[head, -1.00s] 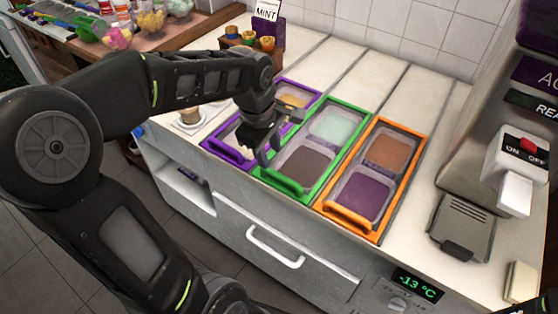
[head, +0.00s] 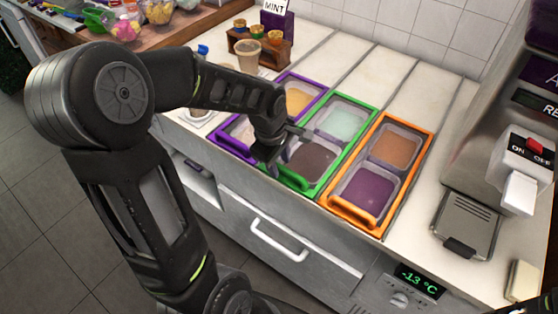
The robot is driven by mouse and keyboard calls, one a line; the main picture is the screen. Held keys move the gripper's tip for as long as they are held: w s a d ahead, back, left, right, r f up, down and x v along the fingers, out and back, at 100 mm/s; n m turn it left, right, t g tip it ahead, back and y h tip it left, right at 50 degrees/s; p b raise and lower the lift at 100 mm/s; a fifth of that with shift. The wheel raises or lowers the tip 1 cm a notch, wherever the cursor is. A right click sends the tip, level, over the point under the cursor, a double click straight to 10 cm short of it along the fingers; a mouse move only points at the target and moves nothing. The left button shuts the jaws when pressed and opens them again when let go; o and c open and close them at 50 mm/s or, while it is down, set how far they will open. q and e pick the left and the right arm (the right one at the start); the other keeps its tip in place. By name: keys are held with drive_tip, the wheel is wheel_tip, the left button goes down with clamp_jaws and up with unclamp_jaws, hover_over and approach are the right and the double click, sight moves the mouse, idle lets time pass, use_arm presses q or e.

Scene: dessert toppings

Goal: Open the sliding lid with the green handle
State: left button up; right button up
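The green-framed lid (head: 364,141) is the middle of three transparent lids on the counter in the head view. It lies over a pale mint tub (head: 341,121) and a dark brown tub (head: 312,160). Its green handle (head: 295,181) is at the near end, just below my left gripper. My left gripper (head: 284,151) points down by the near left part of the green frame and hides some of it. I cannot tell whether its fingers touch the handle, or how far apart they are. My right gripper is out of view.
A purple-framed lid (head: 233,148) lies to the left and an orange-framed lid (head: 381,228) to the right, close alongside. A cup (head: 249,57) and a wooden cone rack (head: 277,50) stand behind. A machine with a switch (head: 522,160) stands at the right.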

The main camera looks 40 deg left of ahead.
use_arm(q)
clamp_jaws()
idle(0.3)
idle(1.1)
